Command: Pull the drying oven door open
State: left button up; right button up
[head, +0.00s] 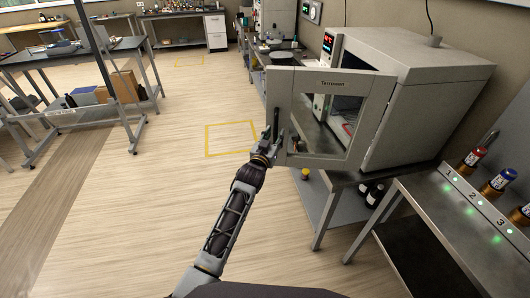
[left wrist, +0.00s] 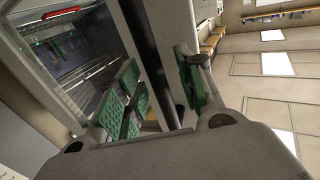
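The drying oven (head: 425,85) is a large grey box on a bench at the right. Its windowed door (head: 345,85) stands wide open, swung out from the side of the oven nearest me. The dark upright handle (head: 276,122) is by the door's free left edge. My left gripper (head: 272,143) is at the lower part of this handle. In the left wrist view, its green-padded fingers (left wrist: 163,92) are apart, one on each side of the dark bar (left wrist: 150,50). The left pad's inner face shows, with a gap to the bar. My right gripper is out of view.
A metal bench (head: 455,215) with numbered, lit positions and several coloured-cap bottles is at the lower right. Dark bottles (head: 372,194) stand on the shelf under the oven. A yellow floor square (head: 230,138) lies left of the door.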

pick_arm(q)
jog(key=v, duration=1)
jog(key=shift+s, duration=0.2)
jog(key=shift+a, duration=0.1)
